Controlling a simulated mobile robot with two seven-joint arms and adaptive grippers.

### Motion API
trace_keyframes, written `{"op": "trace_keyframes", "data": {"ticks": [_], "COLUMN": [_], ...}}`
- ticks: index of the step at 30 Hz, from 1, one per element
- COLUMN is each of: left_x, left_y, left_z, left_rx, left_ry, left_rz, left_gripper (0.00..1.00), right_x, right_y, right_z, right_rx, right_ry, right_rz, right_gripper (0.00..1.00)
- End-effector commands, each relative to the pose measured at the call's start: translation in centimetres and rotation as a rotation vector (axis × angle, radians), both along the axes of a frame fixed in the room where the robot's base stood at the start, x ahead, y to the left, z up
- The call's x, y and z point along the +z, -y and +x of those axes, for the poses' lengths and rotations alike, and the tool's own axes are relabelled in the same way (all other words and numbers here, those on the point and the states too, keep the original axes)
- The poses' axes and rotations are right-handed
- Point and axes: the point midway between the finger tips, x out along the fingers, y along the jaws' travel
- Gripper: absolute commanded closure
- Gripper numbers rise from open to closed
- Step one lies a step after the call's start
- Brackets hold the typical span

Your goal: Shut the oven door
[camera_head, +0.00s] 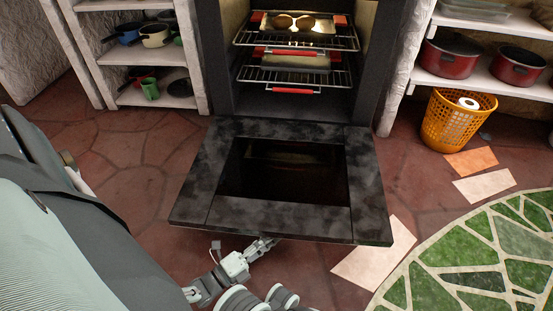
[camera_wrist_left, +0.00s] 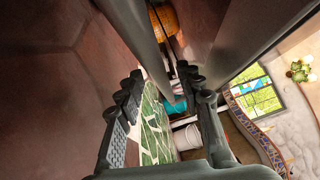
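The oven (camera_head: 295,106) stands at the top middle of the head view. Its dark, mottled door (camera_head: 197,190) is folded down, lying out flat toward me, with a dark glass pane in it. My left gripper (camera_head: 266,243) is at the door's front edge, low and near its middle. The fingertips are partly hidden under the edge, and I cannot tell if they touch it. In the left wrist view the gripper (camera_wrist_left: 160,73) has its two fingers apart with nothing clearly held between them. My right gripper is not in view.
Two racks (camera_head: 258,77) inside the oven hold trays with red handles; brown food lies on the upper tray. Shelves with pots stand on both sides. An orange basket (camera_head: 455,120) stands at right. Loose tiles (camera_head: 374,256) lie beside a green mosaic (camera_head: 480,240).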

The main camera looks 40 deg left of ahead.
Motion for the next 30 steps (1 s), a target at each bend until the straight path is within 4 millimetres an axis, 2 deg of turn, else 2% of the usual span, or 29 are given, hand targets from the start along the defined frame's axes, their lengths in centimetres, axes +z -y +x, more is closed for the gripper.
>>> {"op": "trace_keyframes", "data": {"ticks": [4, 13, 22, 30], "left_x": [0.2, 0.2, 0.2, 0.2], "left_y": [0.3, 0.4, 0.4, 0.4], "left_z": [1.3, 1.6, 1.5, 1.5], "left_rx": [0.0, 0.0, 0.0, 0.0], "left_ry": [0.001, -0.001, 0.0, 0.0], "left_rz": [0.0, -0.001, -0.001, -0.001], "left_gripper": [0.64, 0.64, 0.99, 1.0], "right_x": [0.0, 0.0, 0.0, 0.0], "right_y": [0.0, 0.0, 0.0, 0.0], "right_z": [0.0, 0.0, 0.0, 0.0], "right_rx": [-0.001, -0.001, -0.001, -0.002], "right_ry": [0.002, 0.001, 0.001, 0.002], "right_rz": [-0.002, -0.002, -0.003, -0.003], "right_gripper": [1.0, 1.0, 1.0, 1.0]}}
